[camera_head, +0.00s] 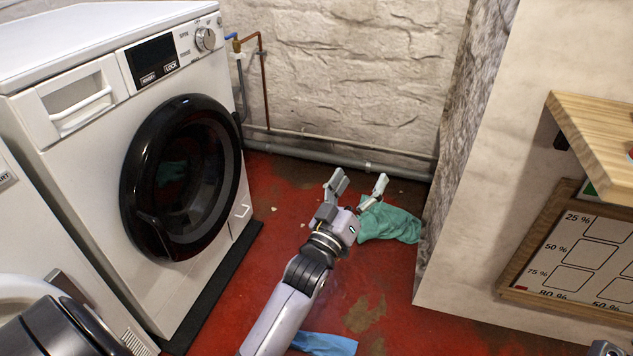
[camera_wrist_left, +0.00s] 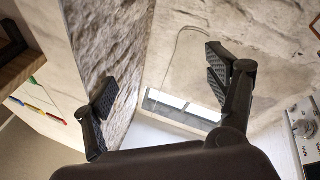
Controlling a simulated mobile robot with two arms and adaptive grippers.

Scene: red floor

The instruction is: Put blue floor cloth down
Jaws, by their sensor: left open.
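A blue cloth (camera_head: 325,343) lies on the red floor at the bottom edge of the head view, partly hidden by my left arm and cut off by the frame. My left gripper (camera_head: 361,184) is open, its fingers spread, beyond the blue cloth and apart from it. In the left wrist view the open gripper (camera_wrist_left: 162,95) has nothing between its fingers. A green cloth (camera_head: 392,223) lies crumpled on the floor behind and to the right of the gripper in the head view; whether they touch I cannot tell.
A white washing machine (camera_head: 90,150) with a round dark door stands at the left. Pipes (camera_head: 340,155) run along the back wall. A pale wall block (camera_head: 480,200) with a wooden shelf (camera_head: 600,135) and a board (camera_head: 580,255) is at the right. Open floor lies between.

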